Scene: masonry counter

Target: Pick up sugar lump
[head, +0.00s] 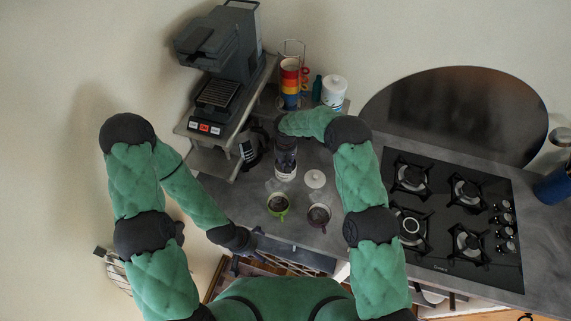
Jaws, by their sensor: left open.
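No sugar lump can be made out in the head view. A whitish jar (286,174) stands on the grey counter, its upper part covered by dark parts of my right gripper (286,148). Whether that gripper is inside the jar or above it, and how its fingers stand, I cannot tell. A round white lid (315,178) lies just right of the jar. My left gripper (262,242) is open and low at the counter's front edge, left of and nearer than the cups. A green cup (277,205) and a purple cup (318,215) hold dark, steaming drink.
A gas hob (445,215) fills the counter to the right. A coffee machine (222,60) stands on a shelf at the back left. Stacked coloured cups (290,82) and a white lidded jar (334,91) stand behind my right forearm. A dark blue container (553,186) is far right.

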